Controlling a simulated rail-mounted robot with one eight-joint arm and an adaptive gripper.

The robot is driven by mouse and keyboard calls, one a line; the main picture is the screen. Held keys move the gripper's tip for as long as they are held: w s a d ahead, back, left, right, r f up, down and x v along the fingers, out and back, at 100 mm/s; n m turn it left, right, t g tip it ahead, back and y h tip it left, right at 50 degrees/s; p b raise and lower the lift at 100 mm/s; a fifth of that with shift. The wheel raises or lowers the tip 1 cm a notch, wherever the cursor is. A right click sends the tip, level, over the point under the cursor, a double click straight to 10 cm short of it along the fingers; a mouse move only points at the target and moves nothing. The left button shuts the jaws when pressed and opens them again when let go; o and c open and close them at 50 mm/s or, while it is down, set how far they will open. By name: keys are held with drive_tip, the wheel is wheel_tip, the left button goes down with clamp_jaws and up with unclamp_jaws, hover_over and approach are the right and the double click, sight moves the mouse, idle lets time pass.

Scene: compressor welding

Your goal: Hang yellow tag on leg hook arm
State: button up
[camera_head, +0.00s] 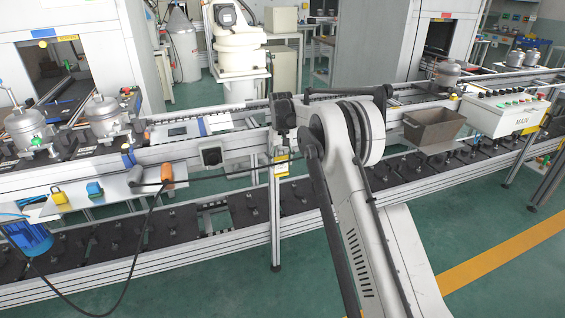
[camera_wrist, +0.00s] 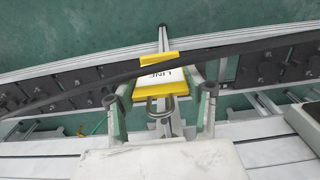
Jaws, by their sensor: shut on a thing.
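The yellow tag (camera_head: 281,165) is at the upper part of a metal support leg (camera_head: 275,220), just below my gripper in the head view. In the wrist view the yellow tag (camera_wrist: 160,92), with a white face reading "LINE", sits between the two fingers of my gripper (camera_wrist: 165,95). My gripper is shut on it. A U-shaped metal loop (camera_wrist: 160,108) shows at the tag's near edge. The leg (camera_wrist: 163,40) extends beyond the tag. I cannot make out the hook arm or tell whether the tag touches it.
A black cable (camera_wrist: 225,52) crosses over the tag in the wrist view; it also hangs by the rail in the head view (camera_head: 225,174). A yellow padlock (camera_head: 59,196) lies on the left shelf. A brown bin (camera_head: 433,129) is right of my arm. Conveyor rails run behind and below.

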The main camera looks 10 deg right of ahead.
sight(278, 150)
drive_tip(key=shift+w+a+f+p, duration=0.15)
drive_tip(key=shift+w+p, duration=0.15)
drive_tip(key=shift+w, duration=0.55)
drive_tip(key=shift+w+a+r+p, duration=0.1)
drive_tip(key=shift+w+p, duration=0.2)
drive_tip(key=shift+w, duration=0.55)
drive_tip(key=shift+w+a+f, duration=0.1)
drive_tip(key=shift+w+f, duration=0.45)
drive_tip(key=shift+w, duration=0.15)
drive_tip(key=o, duration=1.7)
